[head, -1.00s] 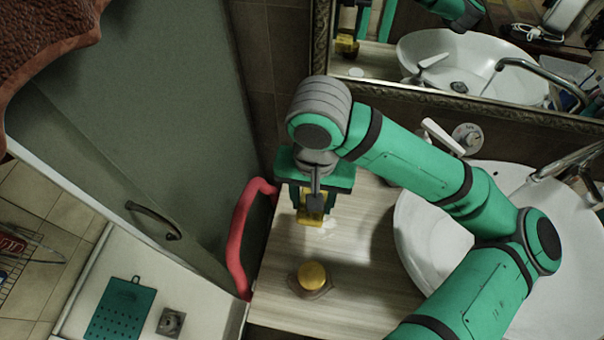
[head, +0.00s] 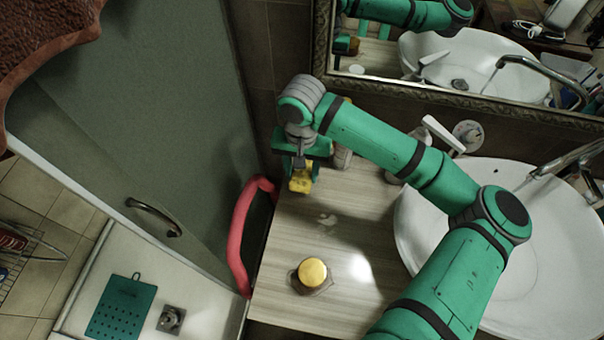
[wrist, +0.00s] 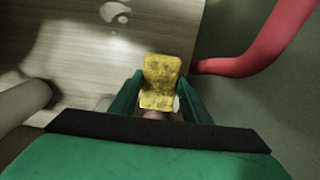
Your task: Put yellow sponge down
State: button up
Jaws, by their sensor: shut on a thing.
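The yellow sponge (head: 301,182) is held by my gripper (head: 298,172) over the far left corner of the wooden counter. In the wrist view the sponge (wrist: 161,80) shows dark speckles and sits between the two green fingers (wrist: 158,98), which are shut on it. I cannot tell whether its lower edge touches the counter or hangs just above it. The wooden counter (head: 345,215) has bare surface in front of the sponge, with a pale mark on it.
A round yellow-topped item (head: 312,272) stands nearer on the counter. A red curved rail (head: 238,235) runs along the counter's left edge. The white basin (head: 530,260) is to the right, a framed mirror (head: 470,60) behind. A pale cylindrical object (wrist: 22,103) is near my gripper.

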aim_at(302, 174)
jog(key=shift+f, duration=0.95)
jog(key=shift+f, duration=0.15)
jog(key=o, duration=1.1)
notch_tip(302, 174, up, 12)
jog(key=shift+r, duration=0.2)
